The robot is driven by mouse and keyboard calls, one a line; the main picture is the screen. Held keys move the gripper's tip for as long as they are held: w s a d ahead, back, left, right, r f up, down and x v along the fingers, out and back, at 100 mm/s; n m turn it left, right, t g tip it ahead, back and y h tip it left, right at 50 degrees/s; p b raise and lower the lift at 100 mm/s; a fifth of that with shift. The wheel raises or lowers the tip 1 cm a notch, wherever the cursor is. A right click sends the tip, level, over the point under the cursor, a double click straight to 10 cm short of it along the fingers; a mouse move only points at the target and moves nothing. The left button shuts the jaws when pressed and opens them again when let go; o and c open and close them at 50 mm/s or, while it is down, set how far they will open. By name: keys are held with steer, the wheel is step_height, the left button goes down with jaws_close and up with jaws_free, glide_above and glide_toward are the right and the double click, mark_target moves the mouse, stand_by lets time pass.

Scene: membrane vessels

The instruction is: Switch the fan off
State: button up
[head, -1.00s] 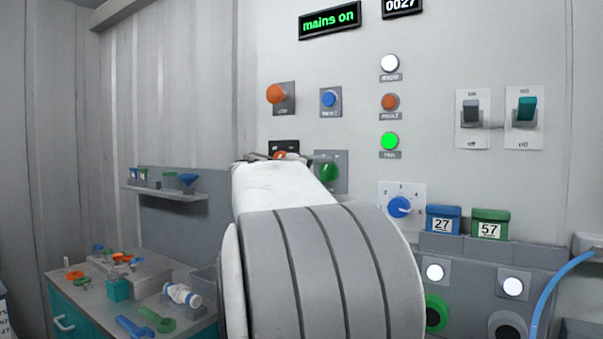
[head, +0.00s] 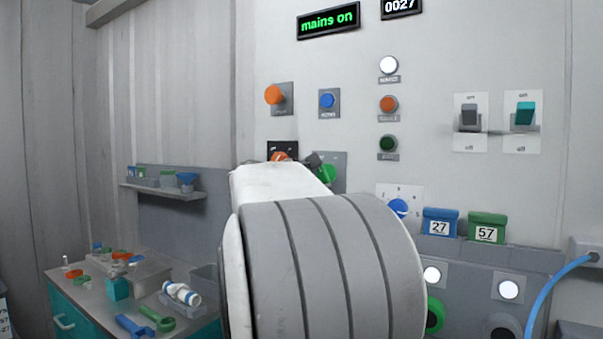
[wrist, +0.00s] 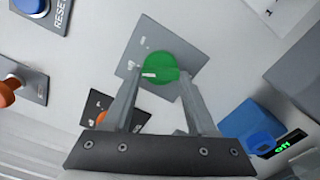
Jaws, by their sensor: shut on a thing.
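A round green knob (wrist: 161,66) with a pale mark sits on a grey square plate in the wrist view. It also shows in the head view (head: 327,174), partly covered by my arm. My gripper (wrist: 161,76) has its two fingers on either side of the green knob and is shut on it. In the head view most of the gripper is hidden behind my white and grey arm. A green lamp (head: 388,144) on the wall panel is dark; its label is too small to read surely.
An orange knob on a black plate (head: 279,157) is close left of the green knob. A blue dial (head: 398,207), two rocker switches (head: 469,117) and blue and green boxes (head: 440,221) are to the right. A cluttered bench (head: 88,290) is at lower left.

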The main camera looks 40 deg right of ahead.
steer(key=shift+n, duration=0.5)
steer(key=o, duration=1.4)
steer(key=shift+c, duration=0.2)
steer(key=v, duration=1.7)
steer(key=shift+a, duration=0.2)
steer(key=shift+s, duration=0.1)
